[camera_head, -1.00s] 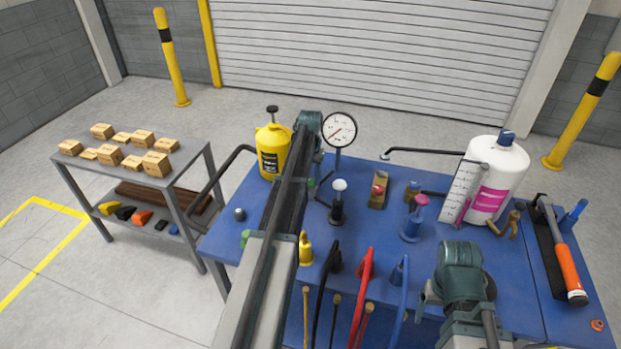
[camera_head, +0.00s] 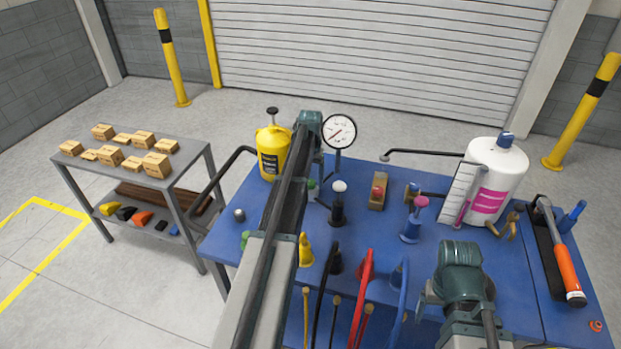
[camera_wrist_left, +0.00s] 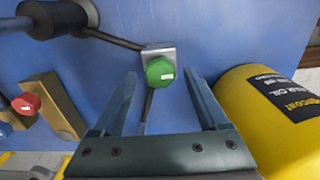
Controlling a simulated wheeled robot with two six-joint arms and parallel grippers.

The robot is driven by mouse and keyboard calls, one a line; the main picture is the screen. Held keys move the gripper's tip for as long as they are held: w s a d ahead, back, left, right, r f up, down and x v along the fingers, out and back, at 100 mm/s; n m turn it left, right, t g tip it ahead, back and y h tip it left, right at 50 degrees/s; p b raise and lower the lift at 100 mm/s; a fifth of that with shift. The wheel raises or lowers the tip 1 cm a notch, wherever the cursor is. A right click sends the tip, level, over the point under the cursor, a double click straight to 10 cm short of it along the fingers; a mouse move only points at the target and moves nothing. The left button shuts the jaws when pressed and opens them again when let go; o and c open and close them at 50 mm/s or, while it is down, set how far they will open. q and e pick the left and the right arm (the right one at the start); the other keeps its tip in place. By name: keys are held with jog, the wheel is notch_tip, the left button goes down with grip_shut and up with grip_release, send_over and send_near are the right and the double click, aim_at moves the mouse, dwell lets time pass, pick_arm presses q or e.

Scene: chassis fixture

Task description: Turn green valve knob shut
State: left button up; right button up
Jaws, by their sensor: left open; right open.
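The green valve knob (camera_wrist_left: 160,72) is a small hexagonal cap with a white label, on a grey metal block with black pipes, in the left wrist view. In the head view only a bit of it (camera_head: 311,184) shows beside my left arm. My left gripper (camera_wrist_left: 160,98) is open, its two fingers apart on either side of the knob in the picture; I cannot tell whether they touch it. It also shows in the head view (camera_head: 316,165), mostly hidden by its arm. My right gripper (camera_head: 432,292) is at the lower right, away from the knob; its fingers are partly hidden.
A yellow oil container (camera_wrist_left: 270,110) stands close beside the left gripper. A dial gauge (camera_head: 339,132), a white-capped black post (camera_head: 338,205) and a red knob on a wooden block (camera_head: 377,194) stand nearby. Coloured handles line the bench front (camera_head: 362,285).

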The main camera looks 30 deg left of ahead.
aim_at(310, 182)
pick_arm(q)
notch_tip(310, 182, up, 13)
jog(key=p, duration=1.2)
jog(key=shift+p, duration=0.3)
jog(key=shift+r, duration=0.1)
jog(key=s+d+m, duration=0.3)
jog(key=s+d, duration=2)
jog(key=d, duration=0.4)
jog(key=s+d+f+m+y+b, duration=0.1)
jog(key=s+d+f+m+b, duration=0.2)
jog(key=d+f+b, duration=0.7)
jog(key=shift+s+d+f, duration=0.2)
jog(key=shift+s+d, duration=0.05)
jog(key=shift+s, duration=0.5)
